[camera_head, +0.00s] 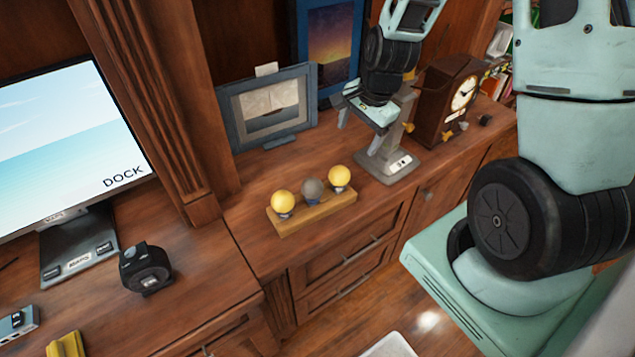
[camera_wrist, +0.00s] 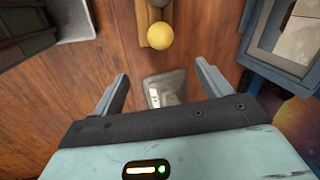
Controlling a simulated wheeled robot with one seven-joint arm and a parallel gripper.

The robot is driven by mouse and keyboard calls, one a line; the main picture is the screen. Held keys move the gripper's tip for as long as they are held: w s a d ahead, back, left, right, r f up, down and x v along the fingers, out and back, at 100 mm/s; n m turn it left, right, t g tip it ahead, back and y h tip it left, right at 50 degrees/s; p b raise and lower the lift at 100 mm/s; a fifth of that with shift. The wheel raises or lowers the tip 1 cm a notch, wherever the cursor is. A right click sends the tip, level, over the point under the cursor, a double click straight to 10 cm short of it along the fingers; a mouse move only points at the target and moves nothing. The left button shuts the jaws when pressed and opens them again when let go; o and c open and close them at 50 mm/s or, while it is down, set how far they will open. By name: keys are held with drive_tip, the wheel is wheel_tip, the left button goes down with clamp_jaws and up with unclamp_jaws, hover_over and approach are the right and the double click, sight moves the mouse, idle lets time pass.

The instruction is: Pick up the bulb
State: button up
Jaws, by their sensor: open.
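Three round bulbs stand in a row on a wooden block (camera_head: 318,212) on the cabinet top: a yellow bulb at the left (camera_head: 282,201), a grey bulb in the middle (camera_head: 313,188) and a yellow bulb at the right (camera_head: 339,176). My gripper (camera_head: 361,128) is open and empty, above and behind the right end of the row. In the wrist view, one yellow bulb (camera_wrist: 159,36) lies beyond the open fingertips (camera_wrist: 161,77), with the grey bulb (camera_wrist: 158,3) partly cut off behind it. The gripper touches no bulb.
A grey stand with a flat base (camera_head: 392,166) is close by my gripper; its base shows between the fingers in the wrist view (camera_wrist: 165,88). A brown clock (camera_head: 445,100) stands right of it. Framed pictures (camera_head: 268,105) stand behind. The cabinet top before the block is clear.

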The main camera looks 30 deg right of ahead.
sight(342, 169)
drive_tip(key=p+x, duration=0.2)
drive_tip(key=x, duration=1)
drive_tip(key=shift+f, duration=0.15)
drive_tip(key=shift+a+p+x, duration=0.15)
drive_tip(key=shift+p+x, duration=0.4)
drive_tip(key=shift+x, duration=0.75)
drive_tip(key=shift+a+p+x, duration=0.1)
drive_tip(key=shift+p+x, duration=0.45)
drive_tip(key=shift+x, duration=0.75)
drive_tip(key=shift+w, duration=0.1)
drive_tip(key=c, duration=0.8)
